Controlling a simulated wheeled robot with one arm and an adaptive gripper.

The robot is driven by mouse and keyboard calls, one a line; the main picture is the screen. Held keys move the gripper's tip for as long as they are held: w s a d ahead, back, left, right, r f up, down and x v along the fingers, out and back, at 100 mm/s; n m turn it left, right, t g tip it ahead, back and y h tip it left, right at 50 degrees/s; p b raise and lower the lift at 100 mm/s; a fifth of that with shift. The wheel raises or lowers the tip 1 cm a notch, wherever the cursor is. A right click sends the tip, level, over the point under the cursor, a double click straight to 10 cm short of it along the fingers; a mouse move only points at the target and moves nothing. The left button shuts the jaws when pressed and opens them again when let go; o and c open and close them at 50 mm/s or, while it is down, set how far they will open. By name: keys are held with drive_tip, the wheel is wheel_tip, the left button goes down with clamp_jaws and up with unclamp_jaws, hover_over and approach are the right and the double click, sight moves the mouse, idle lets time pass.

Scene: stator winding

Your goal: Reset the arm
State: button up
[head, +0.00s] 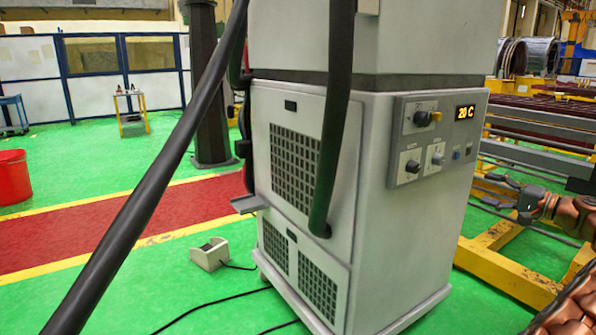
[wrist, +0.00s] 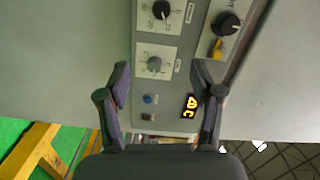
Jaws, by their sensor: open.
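My gripper (wrist: 163,84) is open in the wrist view, its two dark fingers spread with nothing between them. It faces the grey control panel (wrist: 171,75) of the machine, which appears turned in this view. A knob (wrist: 154,64) shows beyond the space between the fingertips. Another knob with an orange part (wrist: 217,46) is at the upper right. The right finger partly covers the lit display (wrist: 189,106). I see no clear contact. In the head view the panel (head: 434,137) is on the white cabinet (head: 405,230), and its display (head: 465,112) reads 20 C. I cannot make out my gripper there.
A foot pedal (head: 210,254) and cables lie on the green floor. Yellow framework (head: 510,275) and copper coils (head: 574,215) are at right. A red bucket (head: 13,177) stands far left. The floor at left is largely clear.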

drive_tip(key=s+a+n+g+y, duration=0.1)
drive_tip(key=a+n+g+y, duration=0.35)
drive_tip(key=a, duration=2.05)
drive_tip(key=s+a+f+g+h, duration=0.4)
drive_tip(key=s+a+g, duration=0.4)
drive_tip(key=s+a, duration=0.75)
drive_tip(key=s+a+f+n+g+h, duration=0.2)
drive_tip(key=s+f, duration=0.2)
drive_tip(key=s, duration=0.4)
drive_tip(key=s+a+f+n+g+h, duration=0.1)
drive_tip(key=s+a+f+h, duration=0.15)
drive_tip(key=s+f, duration=0.4)
drive_tip(key=s+d+f+n+g+h, duration=0.1)
drive_tip(key=s+d+f+h, duration=0.15)
drive_tip(key=s, duration=0.45)
drive_tip(key=s+d+f+h, duration=0.2)
drive_tip(key=s+d, duration=0.2)
drive_tip(key=s, duration=0.2)
drive_tip(key=s+d+f+n+g+h, duration=0.1)
drive_tip(key=s+d+f+h, duration=0.15)
drive_tip(key=s, duration=0.45)
wheel_tip(320, 180, up, 22)
drive_tip(key=t+p, duration=0.1)
drive_tip(key=p, duration=1.8)
drive_tip(key=shift+d+f+y, duration=0.2)
drive_tip(key=shift+y, duration=0.2)
